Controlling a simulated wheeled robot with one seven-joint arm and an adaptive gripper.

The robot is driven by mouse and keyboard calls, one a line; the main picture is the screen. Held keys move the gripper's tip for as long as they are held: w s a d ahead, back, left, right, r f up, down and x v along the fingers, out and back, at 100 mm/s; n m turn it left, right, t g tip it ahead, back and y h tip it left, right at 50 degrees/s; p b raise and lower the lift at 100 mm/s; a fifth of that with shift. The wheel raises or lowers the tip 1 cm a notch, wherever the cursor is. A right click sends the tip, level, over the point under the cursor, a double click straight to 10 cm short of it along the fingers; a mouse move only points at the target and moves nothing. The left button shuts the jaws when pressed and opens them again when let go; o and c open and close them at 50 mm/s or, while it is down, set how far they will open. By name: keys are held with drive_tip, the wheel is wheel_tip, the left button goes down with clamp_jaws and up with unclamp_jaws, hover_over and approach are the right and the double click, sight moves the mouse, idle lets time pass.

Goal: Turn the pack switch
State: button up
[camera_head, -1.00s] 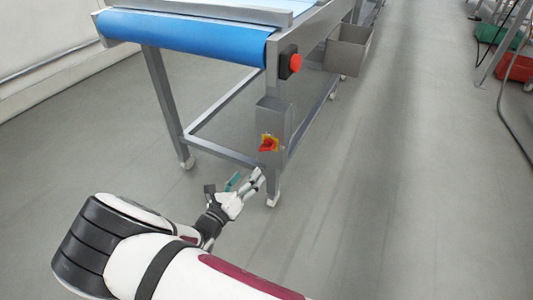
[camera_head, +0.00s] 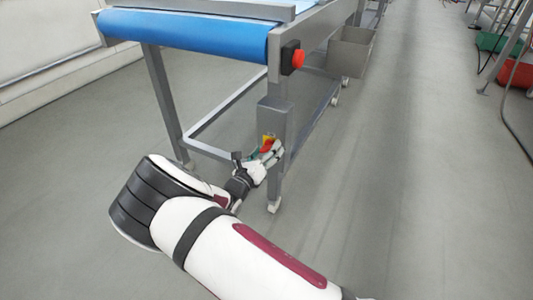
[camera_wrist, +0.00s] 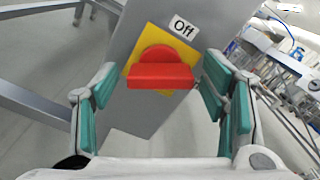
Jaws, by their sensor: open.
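The pack switch is a red rotary knob (camera_wrist: 160,74) on a yellow plate (camera_wrist: 146,42), mounted on a grey box (camera_wrist: 132,110) on the conveyor's leg. A white label (camera_wrist: 184,27) reading "Off" is beside the plate in the wrist view. The knob's grip bar lies roughly crosswise in that view. My gripper (camera_wrist: 162,98) is open, with its teal-padded fingers on either side of the knob and apart from it. In the head view my gripper (camera_head: 273,152) is at the switch (camera_head: 267,141) and partly covers it.
The conveyor with a blue belt (camera_head: 185,35) stands above. A red button (camera_head: 297,59) on a black base is higher on its frame. A grey bin (camera_head: 349,52) hangs farther back. Hoses and red and green containers are at the far right.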

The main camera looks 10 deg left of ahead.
drive_tip(key=shift+w, duration=0.15)
drive_tip(key=c, duration=1.2)
drive_tip(key=shift+o, duration=0.2)
drive_tip(key=shift+r+n+p, duration=0.1)
drive_tip(key=shift+n+p, duration=0.3)
drive_tip(key=shift+p, duration=0.05)
drive_tip(key=shift+n+p, duration=0.85)
drive_tip(key=shift+n, duration=0.05)
drive_tip(key=shift+n+p, duration=0.85)
drive_tip(key=shift+n, duration=0.65)
drive_tip(key=o, duration=1.2)
drive_tip(key=shift+c, duration=0.2)
